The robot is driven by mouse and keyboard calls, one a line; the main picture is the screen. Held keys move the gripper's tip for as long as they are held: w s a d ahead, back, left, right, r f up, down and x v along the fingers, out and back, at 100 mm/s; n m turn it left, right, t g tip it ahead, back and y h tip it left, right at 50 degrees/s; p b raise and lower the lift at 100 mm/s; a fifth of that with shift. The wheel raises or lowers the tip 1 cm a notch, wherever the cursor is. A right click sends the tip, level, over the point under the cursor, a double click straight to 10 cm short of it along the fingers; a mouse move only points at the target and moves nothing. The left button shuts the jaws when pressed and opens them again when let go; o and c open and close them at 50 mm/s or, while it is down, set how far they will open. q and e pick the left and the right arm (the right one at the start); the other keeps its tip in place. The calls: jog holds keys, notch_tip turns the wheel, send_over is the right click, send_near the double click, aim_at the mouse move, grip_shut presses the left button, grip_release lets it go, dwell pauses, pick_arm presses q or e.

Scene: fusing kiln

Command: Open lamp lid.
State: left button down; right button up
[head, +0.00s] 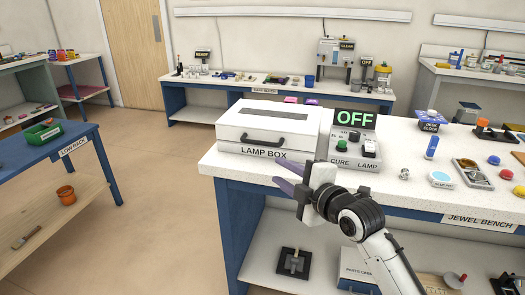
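The lamp box (262,124) is a white box at the left end of the jewel bench, with a dark slot in its top. Its lid looks closed. A black handle (263,140) is on its front, above the "LAMP BOX" label. My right gripper (281,172) is in front of the box and below the handle, at the bench's front edge. Its two purple fingers point left and are apart, with nothing seen between them. It does not touch the handle. My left gripper is not in view.
The cure lamp control (358,148) with a green "OFF" display (355,118) stands right of the box. Small jewel parts and a blue bottle (432,147) lie further right on the jewel bench (400,199). Open floor (165,170) lies to the left.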

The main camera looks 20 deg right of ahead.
aim_at(261, 144)
jog(key=shift+n, duration=0.7)
jog(key=w, duration=0.3)
jog(key=w+a+r, duration=0.1)
jog(key=w, duration=0.3)
jog(key=w+r, duration=0.1)
jog(key=w, duration=0.3)
jog(key=shift+w+a, duration=0.1)
jog(key=shift+a, duration=0.2)
grip_shut()
